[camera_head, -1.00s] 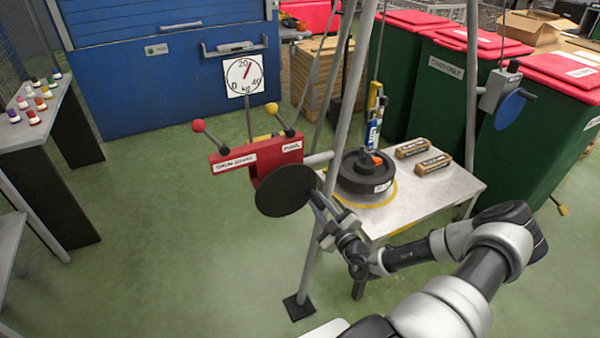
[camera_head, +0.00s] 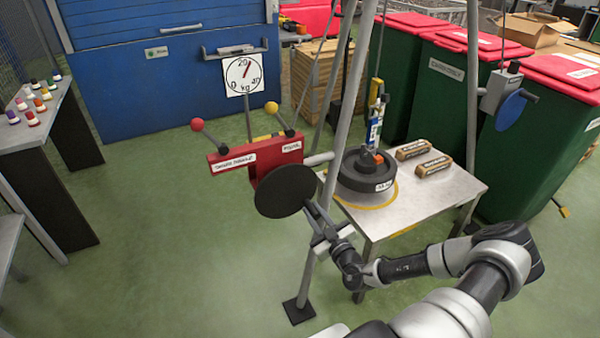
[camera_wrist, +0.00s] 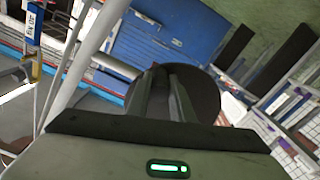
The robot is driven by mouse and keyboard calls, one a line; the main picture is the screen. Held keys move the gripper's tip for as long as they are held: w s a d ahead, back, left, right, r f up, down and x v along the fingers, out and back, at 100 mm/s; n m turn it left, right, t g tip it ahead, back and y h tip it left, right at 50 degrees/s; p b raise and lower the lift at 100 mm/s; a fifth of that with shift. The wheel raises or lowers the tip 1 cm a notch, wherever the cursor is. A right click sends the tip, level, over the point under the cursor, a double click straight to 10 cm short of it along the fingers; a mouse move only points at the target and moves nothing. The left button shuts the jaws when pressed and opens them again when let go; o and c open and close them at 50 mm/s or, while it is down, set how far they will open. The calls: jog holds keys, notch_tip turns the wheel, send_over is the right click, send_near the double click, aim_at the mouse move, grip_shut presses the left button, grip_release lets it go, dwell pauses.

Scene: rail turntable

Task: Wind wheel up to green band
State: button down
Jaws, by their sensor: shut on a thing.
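The black wheel (camera_head: 285,192) is a round disc on the front of a red winch box (camera_head: 262,157) on the tripod leg. In the wrist view the wheel (camera_wrist: 208,97) is right behind my fingers. My gripper (camera_head: 318,213) is at the wheel's lower right edge, shut on its handle, which the fingers hide. A white dial (camera_head: 244,75) marked in kg stands behind, its needle pointing up and slightly right of the 20. A black weight (camera_head: 366,172) sits on the table beneath a blue and white hanging scale (camera_head: 375,125). I cannot make out a green band.
Two levers with a red knob (camera_head: 197,125) and a yellow knob (camera_head: 271,108) rise from the winch box. The tripod leg (camera_head: 325,210) stands close by my gripper. Two brown blocks (camera_head: 433,165) lie on the table (camera_head: 440,195).

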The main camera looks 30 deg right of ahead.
jog(key=shift+s+a+f, duration=0.1)
jog(key=shift+a+f, duration=0.25)
jog(key=shift+f, duration=0.05)
jog(key=shift+a+f+m+b, duration=0.35)
jog(key=shift+a+m, duration=0.25)
jog(key=shift+m, duration=0.3)
jog(key=shift+a+f+m+b, duration=0.2)
jog(key=shift+a+f+m, duration=0.25)
jog(key=shift+m, duration=0.45)
jog(key=shift+a+r, duration=0.1)
jog(key=c, duration=1.4)
grip_release()
jog(key=shift+r, duration=0.1)
jog(key=shift+o, duration=0.2)
jog(key=shift+d, duration=0.2)
jog(key=shift+r, duration=0.1)
jog(key=s+p, duration=0.1)
jog(key=s, duration=0.6)
jog(key=shift+s+d+p, duration=0.15)
jog(key=shift+s+p, duration=0.2)
jog(key=shift+s, duration=0.05)
